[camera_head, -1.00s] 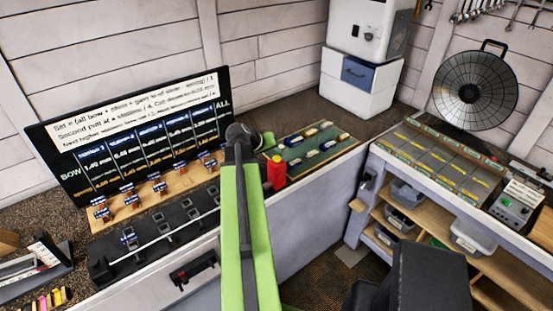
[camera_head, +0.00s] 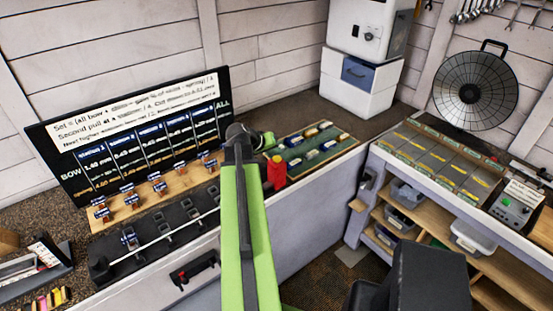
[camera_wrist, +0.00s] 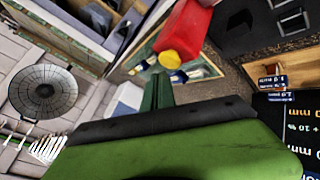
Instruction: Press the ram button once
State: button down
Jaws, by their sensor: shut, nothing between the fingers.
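A red block with a yellow round top (camera_head: 277,172) stands at the right end of the black fixture, near the bench's front edge. It looks like the ram button, but no label on it is readable. In the wrist view the red block (camera_wrist: 187,30) and its yellow end show at the top, just beyond my fingers. My gripper (camera_wrist: 160,90) is shut and empty, its green fingers apart from the yellow end in that picture. In the head view my gripper (camera_head: 266,139) is partly hidden behind my wrist, just behind and above the red block.
A black fixture (camera_head: 160,236) with a pale rod lies left of my arm, before a wooden rack of small blocks and a dark sign (camera_head: 135,130). A green board (camera_head: 312,150) with several small pieces lies right. A box with a green button (camera_head: 514,205) stands far right.

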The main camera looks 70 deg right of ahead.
aim_at(275, 159)
jog(key=shift+f+b, duration=0.45)
jog(key=shift+f+b, duration=0.5)
jog(key=shift+b, duration=0.05)
dwell(0.6)
dwell(0.3)
jog(key=shift+r+p, duration=1)
jog(key=shift+p, duration=0.05)
notch_tip(275, 159, up, 5)
jog(key=p, duration=0.5)
jog(key=shift+f, duration=0.1)
